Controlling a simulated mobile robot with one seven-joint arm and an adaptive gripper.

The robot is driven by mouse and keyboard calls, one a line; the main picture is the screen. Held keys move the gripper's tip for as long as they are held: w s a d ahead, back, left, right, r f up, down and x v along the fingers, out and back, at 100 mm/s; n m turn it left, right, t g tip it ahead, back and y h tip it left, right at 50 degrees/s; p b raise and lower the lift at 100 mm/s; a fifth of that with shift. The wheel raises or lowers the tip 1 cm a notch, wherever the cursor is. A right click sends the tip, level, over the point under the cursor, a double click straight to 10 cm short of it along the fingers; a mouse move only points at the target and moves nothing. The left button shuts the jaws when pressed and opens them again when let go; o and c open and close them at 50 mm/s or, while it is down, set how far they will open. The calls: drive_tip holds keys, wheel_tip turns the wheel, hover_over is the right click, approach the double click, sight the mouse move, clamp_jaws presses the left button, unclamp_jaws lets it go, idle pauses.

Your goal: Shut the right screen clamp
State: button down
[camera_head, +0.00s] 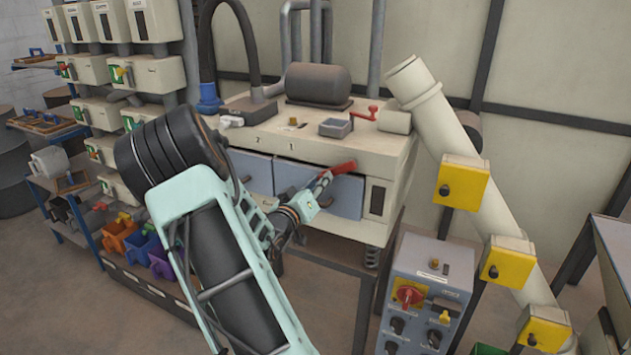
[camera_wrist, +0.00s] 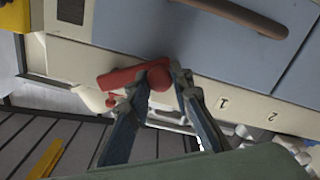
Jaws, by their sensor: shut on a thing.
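The right screen clamp shows as a red lever (camera_head: 345,167) at the front of the cream machine, by the top edge of the right blue-grey panel (camera_head: 335,193). In the wrist view the red lever (camera_wrist: 122,77) lies across the fingertips, with its rounded end between them. My gripper (camera_head: 322,182) reaches it from the lower left. In the wrist view my gripper (camera_wrist: 163,82) is shut on this lever. The clamp's base and catch are hidden by the fingers, so I cannot tell how far it is closed.
A red crank (camera_head: 366,113) and a small grey tray (camera_head: 336,128) are on the machine top. A white sloping pipe (camera_head: 470,165) with yellow boxes stands at the right. A grey control box (camera_head: 428,290) stands below. Coloured bins (camera_head: 118,237) are at the left.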

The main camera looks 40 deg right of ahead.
drive_tip(key=shift+s+d+f+n, duration=0.4)
drive_tip(key=shift+s+f+n, duration=0.4)
drive_tip(key=shift+n, duration=1.15)
drive_tip(key=shift+s+d+f+n, duration=0.45)
drive_tip(key=shift+s+n, duration=0.7)
drive_tip(key=shift+n, duration=0.85)
drive_tip(key=shift+s+d+f+n, duration=0.35)
drive_tip(key=shift+s+f+n, duration=0.45)
drive_tip(key=shift+n, duration=1.15)
drive_tip(key=shift+s+r, duration=0.1)
drive_tip(key=shift+s, duration=0.1)
drive_tip(key=c, duration=1.7)
unclamp_jaws()
drive_tip(key=shift+r, duration=0.1)
drive_tip(key=v, duration=1.2)
